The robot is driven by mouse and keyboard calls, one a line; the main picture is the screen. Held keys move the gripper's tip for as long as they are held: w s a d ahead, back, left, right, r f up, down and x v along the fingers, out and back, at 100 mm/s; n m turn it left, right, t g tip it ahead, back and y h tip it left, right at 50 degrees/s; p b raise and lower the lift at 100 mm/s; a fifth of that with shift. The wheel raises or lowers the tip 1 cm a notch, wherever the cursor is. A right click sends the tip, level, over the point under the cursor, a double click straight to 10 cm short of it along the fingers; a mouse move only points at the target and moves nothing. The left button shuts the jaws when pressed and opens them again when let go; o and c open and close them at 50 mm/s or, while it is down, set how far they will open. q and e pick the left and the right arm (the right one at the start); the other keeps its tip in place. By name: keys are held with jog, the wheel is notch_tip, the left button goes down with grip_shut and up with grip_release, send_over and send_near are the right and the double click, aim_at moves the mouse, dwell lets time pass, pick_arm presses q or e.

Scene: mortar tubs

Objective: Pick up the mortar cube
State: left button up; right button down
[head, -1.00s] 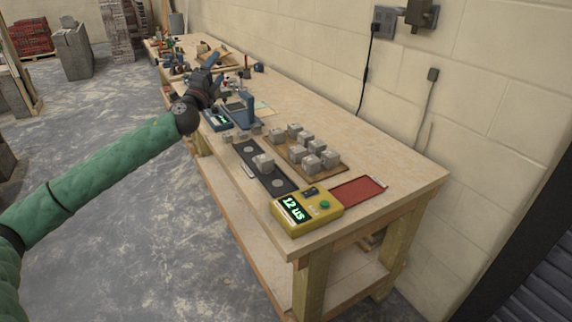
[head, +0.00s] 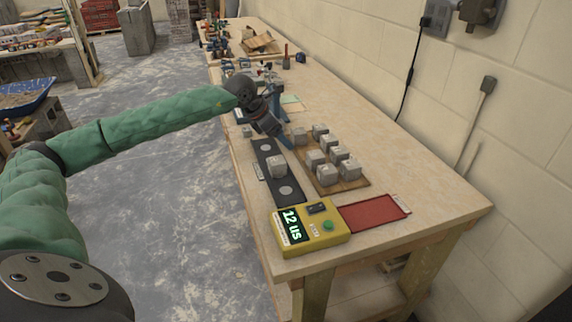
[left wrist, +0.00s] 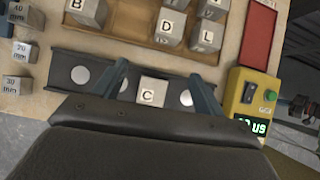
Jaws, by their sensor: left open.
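A grey mortar cube (head: 277,167) rests on a dark strip (head: 265,150) with round silver pads. In the left wrist view this cube (left wrist: 152,91) carries the letter C and sits between two pads. My left gripper (head: 280,137) is just behind the cube in the head view. In the left wrist view its open fingers (left wrist: 162,82) stand on either side of the cube, with gaps on both sides. My right gripper is in neither view.
A wooden board (head: 345,184) with several lettered grey cubes lies right of the strip. A yellow meter (head: 311,228) reading "12 us" stands at its near end, beside a red tray (head: 376,213). Small blocks marked in mm (left wrist: 20,52) lie beyond the far end. The bench's right side is clear.

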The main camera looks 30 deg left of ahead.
aim_at(277, 160)
pick_arm(q)
jog(key=shift+g+y, duration=0.8)
jog(key=s+a+f, duration=0.1)
jog(key=s+a, duration=0.1)
jog(key=s, duration=0.1)
jog(key=shift+a+f, duration=0.3)
jog(key=shift+f, duration=0.1)
jog(key=shift+w+d+f+m+p, duration=0.15)
jog(key=shift+f, duration=0.3)
jog(key=shift+w+d+f+m+p, duration=0.1)
jog(key=shift+f+m+p, duration=0.05)
jog(key=shift+f, duration=0.3)
jog(key=x, duration=0.1)
jog(key=p+x, duration=0.1)
jog(key=x, duration=0.1)
jog(key=p+x, duration=0.1)
jog(key=x, duration=0.1)
jog(key=shift+s+f, duration=0.3)
jog(key=shift+w+f, duration=0.1)
jog(key=shift+f, duration=0.2)
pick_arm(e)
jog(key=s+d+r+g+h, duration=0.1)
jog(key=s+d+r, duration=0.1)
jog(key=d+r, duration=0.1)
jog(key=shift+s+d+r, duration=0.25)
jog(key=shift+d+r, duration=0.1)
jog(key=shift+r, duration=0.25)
